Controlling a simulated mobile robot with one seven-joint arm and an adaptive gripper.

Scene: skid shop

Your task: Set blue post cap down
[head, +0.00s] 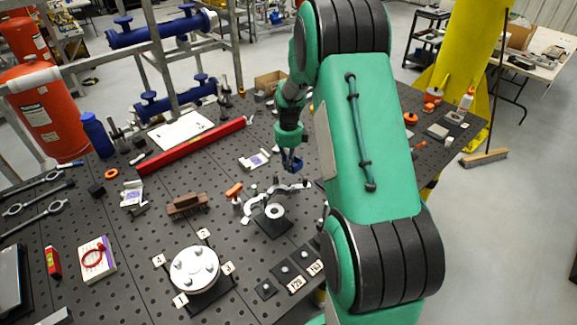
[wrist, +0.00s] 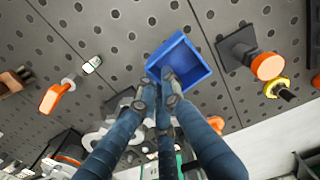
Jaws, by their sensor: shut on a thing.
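The blue post cap (wrist: 186,50) is a square, open-sided blue piece with raised walls, at the fingertips of my gripper (wrist: 163,84) in the wrist view. My gripper is shut on its near edge. In the head view my gripper (head: 290,157) points down over the perforated table, with the small blue cap (head: 292,165) at its tip. The cap seems to be held above the table, but the exact gap cannot be told. Its underside contact is hidden.
The perforated table (head: 225,235) holds a black plate with a metal ring (head: 274,211), silver curved parts (head: 292,188), a brown block (head: 187,205), a red beam (head: 190,146) and a round flange (head: 195,267). An orange-topped post (wrist: 266,66) stands right of the cap.

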